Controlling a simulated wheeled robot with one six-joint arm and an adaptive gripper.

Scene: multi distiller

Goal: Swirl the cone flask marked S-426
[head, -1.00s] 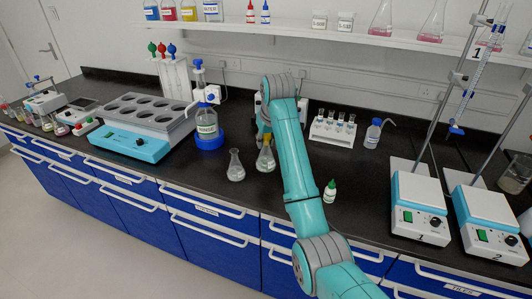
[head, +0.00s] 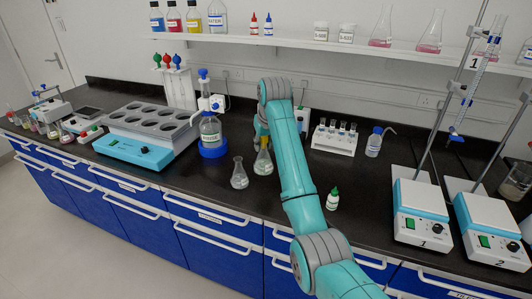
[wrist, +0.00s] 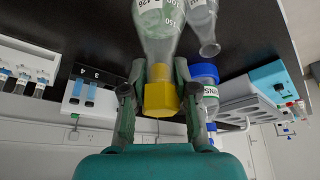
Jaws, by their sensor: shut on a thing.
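The cone flask with a yellow stopper (head: 263,162) is upright at the bench's middle, beside my arm. In the wrist view the held flask (wrist: 158,35) appears upside down, with its label partly cut off and "426" readable. My gripper (wrist: 157,95) is shut around its neck, just by the yellow stopper. In the head view my gripper (head: 262,141) is mostly hidden by my arm. I cannot tell whether the flask's base touches the bench.
An unstoppered cone flask (head: 239,175) stands close on the left. A rinse bottle (head: 210,132) is behind it. A small green-capped bottle (head: 333,199) stands to the right. A rack of vials (head: 334,137) is behind. Bare bench (head: 200,178) lies in front.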

